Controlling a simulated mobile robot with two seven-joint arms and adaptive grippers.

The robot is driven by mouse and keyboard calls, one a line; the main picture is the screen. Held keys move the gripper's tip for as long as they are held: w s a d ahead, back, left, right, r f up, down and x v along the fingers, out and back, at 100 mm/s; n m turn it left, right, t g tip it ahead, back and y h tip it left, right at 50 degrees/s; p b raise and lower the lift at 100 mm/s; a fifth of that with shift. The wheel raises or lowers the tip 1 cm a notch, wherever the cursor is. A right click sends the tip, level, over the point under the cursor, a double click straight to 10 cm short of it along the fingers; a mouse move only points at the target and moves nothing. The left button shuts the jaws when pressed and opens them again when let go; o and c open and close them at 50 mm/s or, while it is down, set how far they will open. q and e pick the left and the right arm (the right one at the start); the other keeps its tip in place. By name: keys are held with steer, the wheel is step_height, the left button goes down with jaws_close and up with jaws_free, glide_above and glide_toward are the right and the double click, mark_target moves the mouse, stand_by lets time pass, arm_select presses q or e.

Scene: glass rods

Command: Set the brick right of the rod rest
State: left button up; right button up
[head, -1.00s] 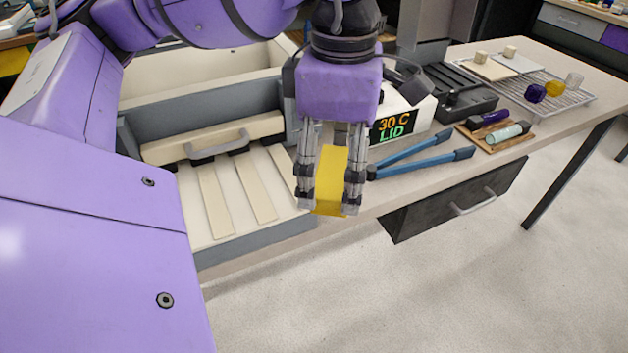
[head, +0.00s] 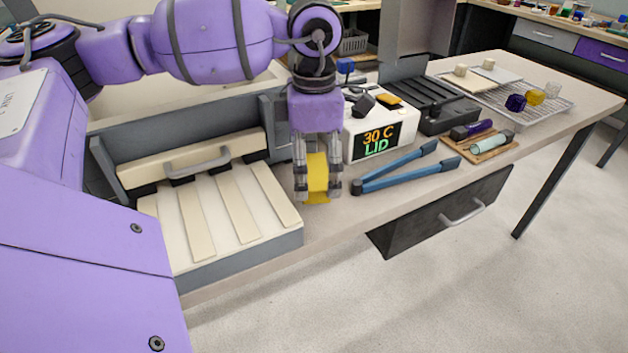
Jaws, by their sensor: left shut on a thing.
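My left gripper (head: 317,190) points down and is shut on a yellow brick (head: 318,172). The brick is upright between the fingers, at the bench's front part, just left of the white device. Its upper part is hidden by the gripper, and I cannot tell whether its lower end touches the bench. A small wooden rest (head: 497,152) with a purple rod (head: 472,130) and a pale green glass rod (head: 491,142) lies on the bench farther right. My right gripper is not in view.
Blue-handled tongs (head: 408,173) lie between the brick and the wooden rest. Behind them stands the white device (head: 378,140) reading "30 C LID". A wire rack (head: 545,112) with coloured cubes is at the right. A slatted tray (head: 285,245) is at the left.

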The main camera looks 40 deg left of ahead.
mark_target(314, 182)
arm_select(q)
steer(key=shift+w+a+f, duration=0.25)
steer(key=shift+w+f, duration=0.05)
steer(key=shift+f, duration=1.75)
steer(key=shift+f, duration=0.2)
steer(key=o, duration=1.2)
step_height(314, 182, up, 12)
steer(key=shift+r+p, duration=0.25)
steer(key=shift+p, duration=0.1)
